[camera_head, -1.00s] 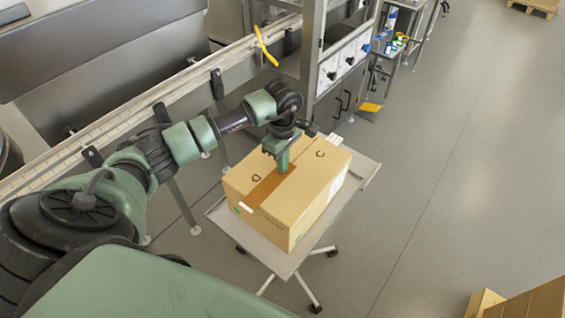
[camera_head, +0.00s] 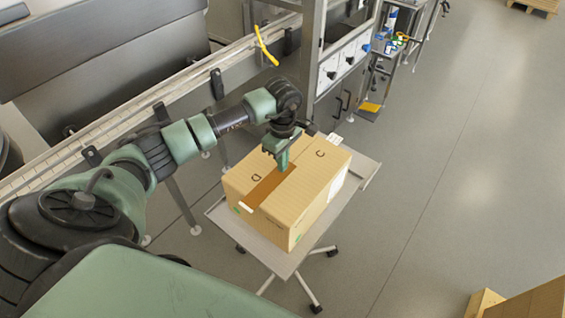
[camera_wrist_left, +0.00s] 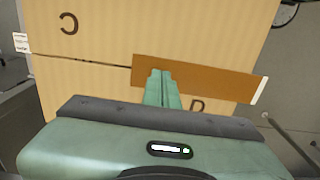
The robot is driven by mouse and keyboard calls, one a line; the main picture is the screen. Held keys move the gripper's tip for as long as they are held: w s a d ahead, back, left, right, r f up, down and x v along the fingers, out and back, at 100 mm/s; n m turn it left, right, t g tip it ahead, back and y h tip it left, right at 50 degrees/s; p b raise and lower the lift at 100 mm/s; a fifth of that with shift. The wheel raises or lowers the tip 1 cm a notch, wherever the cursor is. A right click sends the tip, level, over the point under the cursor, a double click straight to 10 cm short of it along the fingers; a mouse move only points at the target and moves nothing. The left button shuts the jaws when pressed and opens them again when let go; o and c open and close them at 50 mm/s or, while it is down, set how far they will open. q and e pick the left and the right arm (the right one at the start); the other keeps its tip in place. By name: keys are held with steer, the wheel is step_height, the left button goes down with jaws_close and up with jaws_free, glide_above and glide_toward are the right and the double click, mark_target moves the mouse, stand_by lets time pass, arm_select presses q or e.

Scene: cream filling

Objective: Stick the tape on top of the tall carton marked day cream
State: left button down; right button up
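A cardboard carton (camera_head: 308,200) stands on a small wheeled table, with dark letters C and D on its top. A strip of brown tape (camera_head: 263,189) lies along the top seam, from about the middle to the near left edge, with a pale end at that edge. The wrist view shows the tape (camera_wrist_left: 215,80) lying over part of the seam. My left gripper (camera_head: 283,168) points down at the tape's inner end; its fingertips (camera_wrist_left: 161,74) are together there. I cannot tell whether they pinch the tape or press on it. My right gripper is out of view.
The wheeled table (camera_head: 222,220) has a narrow bare rim around the carton. A conveyor rail (camera_head: 100,135) and steel machine stand behind my left arm. Another carton (camera_head: 535,302) is at the lower right. Open floor (camera_head: 450,170) lies to the right.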

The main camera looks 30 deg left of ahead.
arm_select(q)
steer(key=shift+r+p, duration=1.1)
steer(key=shift+r, duration=1.6)
